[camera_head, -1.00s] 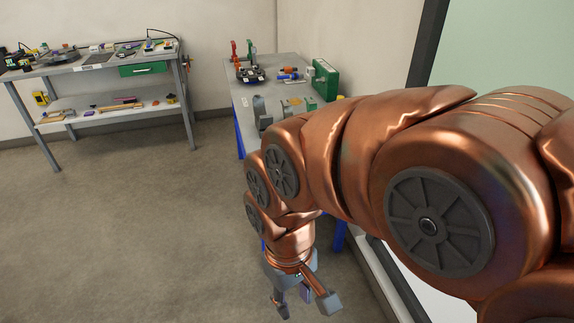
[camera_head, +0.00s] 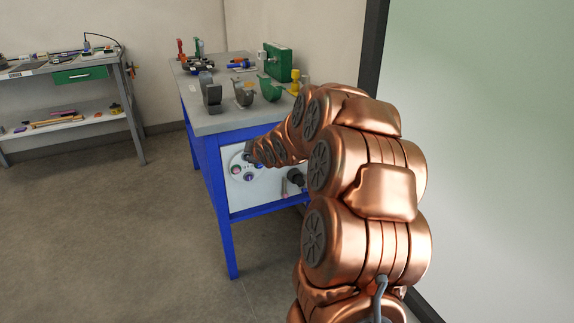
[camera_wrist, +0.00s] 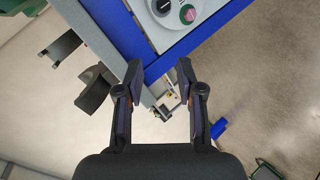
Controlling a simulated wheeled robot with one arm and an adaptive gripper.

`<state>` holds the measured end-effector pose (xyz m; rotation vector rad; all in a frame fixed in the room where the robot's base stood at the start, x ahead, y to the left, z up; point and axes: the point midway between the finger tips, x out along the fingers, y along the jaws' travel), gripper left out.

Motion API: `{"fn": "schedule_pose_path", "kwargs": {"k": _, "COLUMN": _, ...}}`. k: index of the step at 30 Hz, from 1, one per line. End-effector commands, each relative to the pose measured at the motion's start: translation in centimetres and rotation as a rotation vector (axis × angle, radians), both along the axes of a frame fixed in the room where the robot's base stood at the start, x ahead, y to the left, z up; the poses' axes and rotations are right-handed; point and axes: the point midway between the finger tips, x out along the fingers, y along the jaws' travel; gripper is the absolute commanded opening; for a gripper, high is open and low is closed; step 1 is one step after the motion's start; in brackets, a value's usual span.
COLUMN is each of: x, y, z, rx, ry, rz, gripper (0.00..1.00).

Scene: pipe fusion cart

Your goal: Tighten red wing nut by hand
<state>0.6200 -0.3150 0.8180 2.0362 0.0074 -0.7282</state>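No red wing nut can be clearly made out in either view. The cart (camera_head: 236,118) has a grey top and blue frame. Grey clamp halves (camera_head: 210,94) and a green curved clamp piece (camera_head: 270,88) stand on its top, and small red uprights (camera_head: 180,47) stand at its far left. In the wrist view, my gripper (camera_wrist: 160,74) has its fingers apart with nothing held between them, over the cart's blue frame edge (camera_wrist: 178,52). In the head view my arm reaches toward the cart's front, and the fingers cannot be made out.
A white front panel (camera_head: 262,186) with knobs sits below the cart top; a green knob (camera_wrist: 187,14) shows close by in the wrist view. A green box (camera_head: 280,62) stands at the back. A workbench (camera_head: 70,78) is at left. The floor between is clear.

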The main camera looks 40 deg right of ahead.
Motion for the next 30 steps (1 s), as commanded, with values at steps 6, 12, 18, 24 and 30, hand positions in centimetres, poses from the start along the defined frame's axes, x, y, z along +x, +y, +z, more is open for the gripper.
{"fn": "schedule_pose_path", "kwargs": {"k": 6, "x": 1.7, "y": -9.5, "z": -5.9, "rx": -0.255, "ry": -0.174, "rz": 0.061, "gripper": 0.38}}
{"fn": "schedule_pose_path", "kwargs": {"k": 12, "x": 0.9, "y": -15.4, "z": -8.9, "rx": -0.462, "ry": -0.281, "rz": 0.091, "gripper": 0.38}}
{"fn": "schedule_pose_path", "kwargs": {"k": 18, "x": -0.1, "y": -17.9, "z": -9.7, "rx": -0.572, "ry": -0.336, "rz": 0.102, "gripper": 0.38}}
{"fn": "schedule_pose_path", "kwargs": {"k": 24, "x": 0.6, "y": -18.4, "z": -9.7, "rx": -0.589, "ry": -0.341, "rz": 0.107, "gripper": 0.38}}
{"fn": "schedule_pose_path", "kwargs": {"k": 30, "x": 2.6, "y": -19.1, "z": -9.6, "rx": -0.59, "ry": -0.34, "rz": 0.105, "gripper": 0.38}}
